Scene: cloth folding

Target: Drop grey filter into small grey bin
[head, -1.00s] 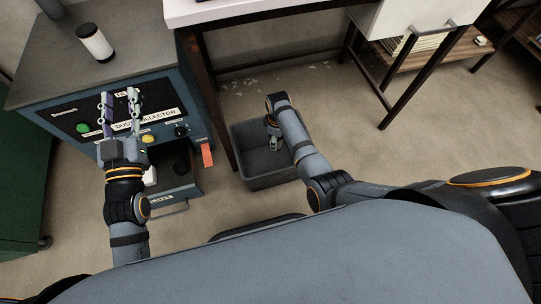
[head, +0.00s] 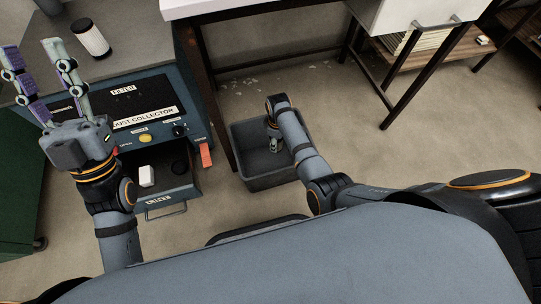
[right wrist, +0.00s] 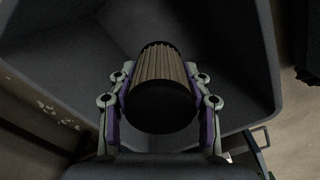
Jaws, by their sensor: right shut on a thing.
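The small grey bin (head: 258,181) stands on the floor right of the dust collector. My right gripper (head: 275,143) reaches down into it in the head view. In the right wrist view, my right gripper (right wrist: 160,95) is shut on a pleated filter (right wrist: 161,72) with dark ends, and the bin's walls (right wrist: 245,60) surround it. The filter is hidden in the head view. My left gripper (head: 36,75) is open and empty, over the left part of the dust collector. A white filter with a dark cap (head: 93,39) stands on the collector's top.
The blue dust collector (head: 184,110) has its front drawer (head: 165,195) pulled out, with a white block (head: 147,176) in it. A table leg (head: 208,90) stands just left of the bin.

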